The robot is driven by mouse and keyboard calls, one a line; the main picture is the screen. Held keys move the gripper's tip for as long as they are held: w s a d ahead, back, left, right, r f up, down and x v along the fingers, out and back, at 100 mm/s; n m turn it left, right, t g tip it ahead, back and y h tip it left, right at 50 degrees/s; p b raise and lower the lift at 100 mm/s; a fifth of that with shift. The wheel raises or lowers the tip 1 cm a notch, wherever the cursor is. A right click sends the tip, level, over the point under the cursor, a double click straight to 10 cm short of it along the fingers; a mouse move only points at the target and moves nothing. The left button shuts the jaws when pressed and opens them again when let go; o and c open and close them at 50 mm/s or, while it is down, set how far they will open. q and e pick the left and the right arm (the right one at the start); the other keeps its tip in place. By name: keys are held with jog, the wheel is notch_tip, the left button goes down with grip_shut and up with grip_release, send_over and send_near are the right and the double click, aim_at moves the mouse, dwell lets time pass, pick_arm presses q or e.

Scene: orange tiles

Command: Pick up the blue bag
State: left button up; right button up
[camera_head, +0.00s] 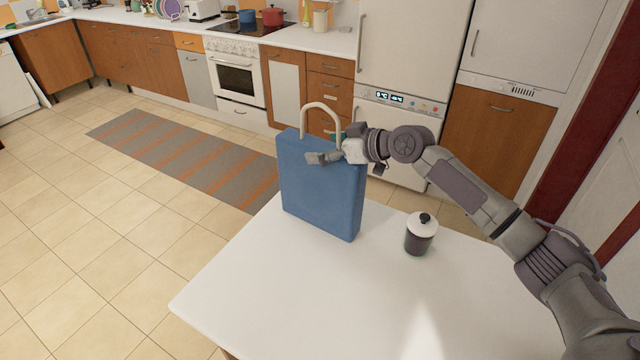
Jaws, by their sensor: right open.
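The blue bag (318,198) stands upright near the far left edge of the white table (290,300). Its pale looped handle (318,108) rises above its top. My right arm reaches in from the right, and my right gripper (322,158) is open at the upper part of the bag, on the near side of it and below the handle. I cannot tell whether the fingers touch the bag. My left gripper is not in view.
A dark jar with a white lid (420,236) stands on the table right of the bag, below my right arm. The table's front left is clear. A striped rug (180,150), kitchen cabinets and an oven (236,80) lie beyond.

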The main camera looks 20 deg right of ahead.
jog(key=c, duration=1.7)
jog(key=shift+r, duration=0.2)
jog(key=shift+c, duration=0.2)
